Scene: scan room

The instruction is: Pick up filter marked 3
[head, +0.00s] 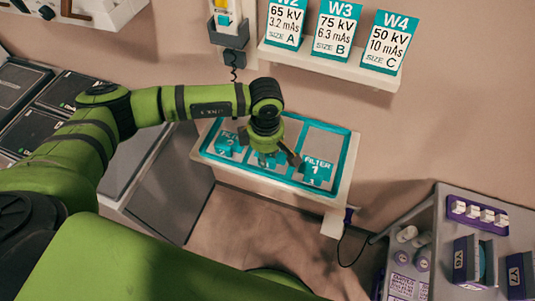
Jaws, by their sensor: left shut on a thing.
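A teal-rimmed tray (345,160) sits on a small pale wall shelf. In it are teal filter blocks: one on the left (228,143), whose mark looks like 2, and one on the right (317,170), marked FILTER 1. Between them is a middle filter (264,162), mostly covered by my gripper; its number is not readable. My left gripper (273,157) reaches down over the tray from above and is shut on this middle filter. Whether the filter is clear of the tray cannot be told. My right gripper is not in view.
Cards W2, W3 (334,30) and W4 (389,42) stand on a wall ledge behind the tray. A grey unit with purple holders (478,214) and boxes is at the lower right. Dark panels (30,130) lie at the left. The floor in front is clear.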

